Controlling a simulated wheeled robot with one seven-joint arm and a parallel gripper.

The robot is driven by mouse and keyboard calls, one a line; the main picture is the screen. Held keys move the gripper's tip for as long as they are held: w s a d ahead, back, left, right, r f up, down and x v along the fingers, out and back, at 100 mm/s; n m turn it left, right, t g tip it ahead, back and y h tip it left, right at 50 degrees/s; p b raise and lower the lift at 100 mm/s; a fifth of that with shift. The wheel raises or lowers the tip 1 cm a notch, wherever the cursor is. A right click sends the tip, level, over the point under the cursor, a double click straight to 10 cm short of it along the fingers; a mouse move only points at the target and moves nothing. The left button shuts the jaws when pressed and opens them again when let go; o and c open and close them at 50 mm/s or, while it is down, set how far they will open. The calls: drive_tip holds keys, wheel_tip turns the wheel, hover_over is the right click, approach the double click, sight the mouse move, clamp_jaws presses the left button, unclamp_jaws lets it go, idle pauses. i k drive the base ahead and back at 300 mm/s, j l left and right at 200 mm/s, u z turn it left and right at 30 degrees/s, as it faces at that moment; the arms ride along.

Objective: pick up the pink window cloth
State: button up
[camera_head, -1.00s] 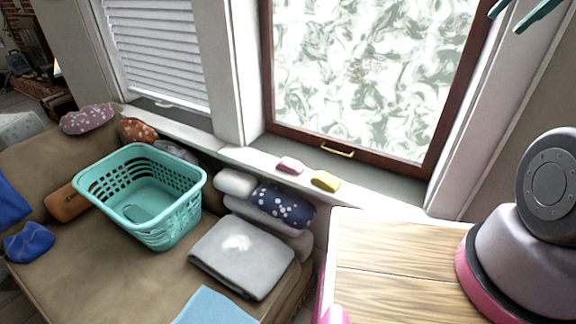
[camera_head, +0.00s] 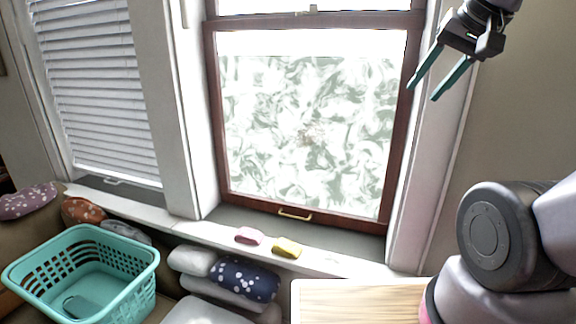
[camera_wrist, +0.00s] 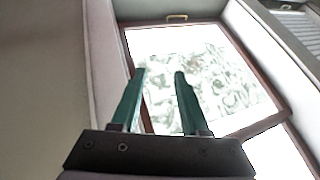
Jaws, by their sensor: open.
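The pink window cloth (camera_head: 249,236) lies folded on the white window sill (camera_head: 212,233), in front of the brown-framed window. A yellow cloth (camera_head: 287,248) lies just to its right on the same sill. My gripper (camera_head: 438,84) is open and empty, up at the right of the window, well above and to the right of the pink cloth. In the wrist view my open green fingers (camera_wrist: 158,82) stand against the window pane, with nothing between them. The pink cloth does not show clearly in the wrist view.
A wooden tabletop (camera_head: 350,303) stands below the sill at right. A teal laundry basket (camera_head: 135,277) sits at lower left. Rolled cushions, one dark blue with dots (camera_head: 245,279), lie just below the sill. A yellow window handle (camera_head: 295,214) projects behind the cloths.

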sight(246, 235)
drive_tip(key=i+l+u, duration=0.15)
drive_tip(key=u, duration=0.25)
drive_tip(key=i+l+u, duration=0.1)
drive_tip(key=l+u, duration=0.35)
drive_tip(key=i+l+u, duration=0.1)
drive_tip(key=u, duration=0.3)
drive_tip(key=l, duration=0.1)
